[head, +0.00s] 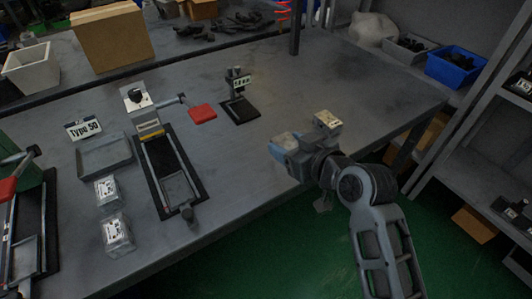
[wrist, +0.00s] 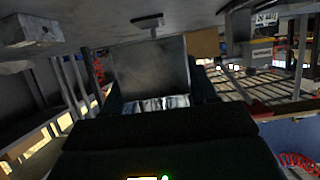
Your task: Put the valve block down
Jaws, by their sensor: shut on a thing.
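My gripper (head: 300,160) reaches in from the right and is over the near right part of the grey table (head: 345,75). It is shut on a grey valve block (wrist: 150,70), which fills the space between the dark fingers in the wrist view. The held block is small and partly hidden by the gripper in the head view; I cannot tell whether it touches the table. A second metal block (head: 327,122) stands close behind the gripper, and it also shows at the upper left of the wrist view (wrist: 35,30), which is upside down.
Further left are a grey tray (head: 104,155) and two labelled blocks (head: 106,192). The table's right half behind the gripper is mostly clear.

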